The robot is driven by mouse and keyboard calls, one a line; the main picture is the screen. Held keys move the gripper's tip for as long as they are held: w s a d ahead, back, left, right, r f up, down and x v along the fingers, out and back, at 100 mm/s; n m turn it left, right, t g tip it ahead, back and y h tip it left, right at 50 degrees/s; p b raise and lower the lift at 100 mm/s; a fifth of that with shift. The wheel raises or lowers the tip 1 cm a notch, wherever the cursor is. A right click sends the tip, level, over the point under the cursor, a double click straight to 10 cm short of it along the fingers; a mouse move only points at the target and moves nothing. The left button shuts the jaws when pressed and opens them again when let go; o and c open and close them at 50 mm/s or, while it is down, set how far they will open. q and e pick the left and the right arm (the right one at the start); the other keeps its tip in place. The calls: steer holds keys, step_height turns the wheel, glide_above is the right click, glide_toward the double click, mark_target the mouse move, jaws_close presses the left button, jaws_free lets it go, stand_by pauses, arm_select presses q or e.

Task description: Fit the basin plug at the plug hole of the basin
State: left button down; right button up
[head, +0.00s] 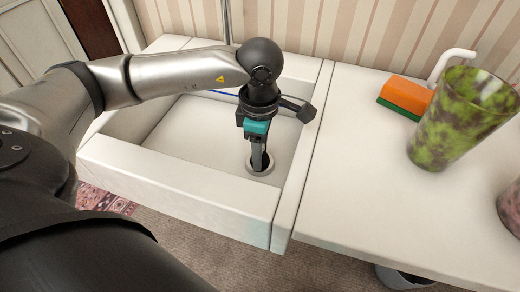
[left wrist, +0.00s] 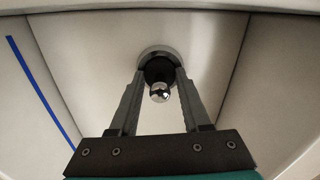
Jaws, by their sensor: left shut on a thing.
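The white basin (head: 180,188) is set beside the counter. My left gripper (head: 259,162) points down into it, with its fingertips at the plug hole (head: 260,171). In the left wrist view the gripper (left wrist: 161,82) is shut on the basin plug (left wrist: 158,70), a dark piece with a shiny metal knob between the two fingers. The pale metal ring of the plug hole (left wrist: 152,51) shows right behind the plug. The plug is at the hole, but I cannot tell how deep it sits. In the head view the fingers hide it. My right gripper is not in view.
On the white counter (head: 350,180) to the right stand an orange and green sponge (head: 405,97), a green speckled tumbler (head: 455,125) and a partly cut-off pinkish vessel (head: 512,210). A blue strip (left wrist: 40,90) runs along the basin. The basin walls surround my gripper.

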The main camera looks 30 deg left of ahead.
arm_select(q)
steer(key=shift+f+b, duration=0.25)
steer(key=shift+b, duration=0.15)
stand_by(0.4)
steer(key=shift+r, duration=0.2)
stand_by(0.6)
steer(key=shift+b, duration=0.3)
stand_by(1.3)
steer(key=shift+f, duration=0.1)
steer(key=shift+f, duration=0.15)
steer(key=shift+r, duration=0.2)
stand_by(0.5)
